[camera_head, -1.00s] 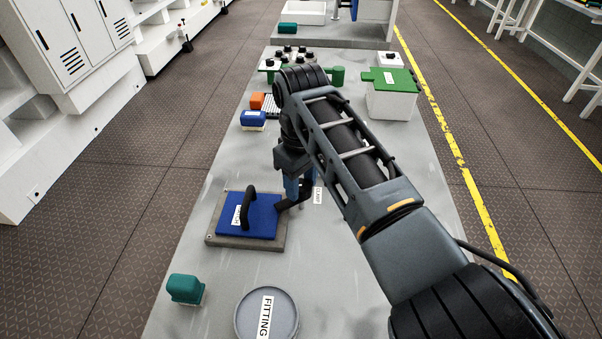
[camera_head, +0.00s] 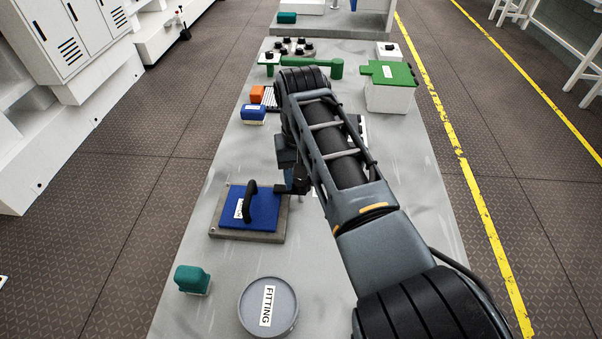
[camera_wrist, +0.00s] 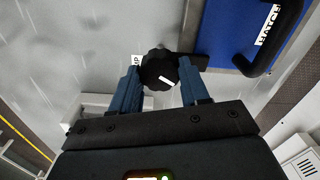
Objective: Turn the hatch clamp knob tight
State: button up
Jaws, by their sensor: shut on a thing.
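The hatch clamp knob (camera_wrist: 158,70) is black and lobed with a white mark. In the wrist view it sits between the two blue fingers of my gripper (camera_wrist: 160,84), which is shut on it. A dark clamp arm (camera_wrist: 195,61) runs from the knob toward the blue hatch (camera_wrist: 231,30). In the head view the blue hatch (camera_head: 262,210), with a black handle (camera_head: 249,201), lies on its grey base (camera_head: 222,228). My gripper (camera_head: 291,186) is at the hatch's right edge there, and my arm hides most of the knob.
A grey round FITTING lid (camera_head: 250,300) and a teal block (camera_head: 192,279) are at the near end of the bench.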

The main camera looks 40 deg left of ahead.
jog(key=shift+r, duration=0.1)
dwell(0.3)
jog(key=o, duration=1.1)
jog(key=shift+c, duration=0.2)
notch_tip(320, 180, up, 8)
jog(key=shift+f+b, duration=0.15)
jog(key=shift+b, duration=0.4)
